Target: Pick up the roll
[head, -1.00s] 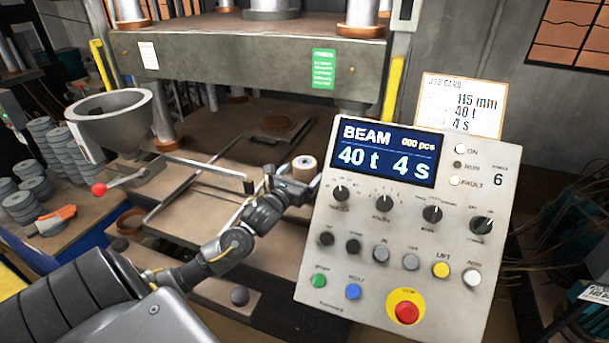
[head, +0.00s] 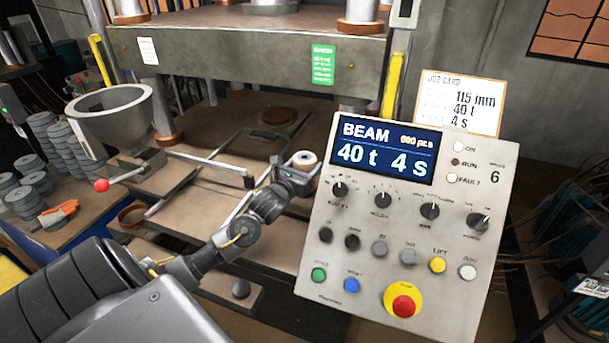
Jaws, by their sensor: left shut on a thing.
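The roll (head: 304,160) is a small, pale cylinder with a brown centre on its top face. It stands at the press bed, just left of the control panel's upper left edge. My left gripper (head: 296,172) is at the roll and shut on it; the gripper and the panel edge hide the roll's lower part. My left arm reaches in from the lower left. My right gripper is not in the head view.
The control panel (head: 320,262) stands close on the right of the roll. A grey funnel (head: 112,122) and a red-knobbed lever (head: 101,185) are at left. Stacked grey discs (head: 60,142) stand on a side table. The press beam (head: 230,52) hangs above the bed.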

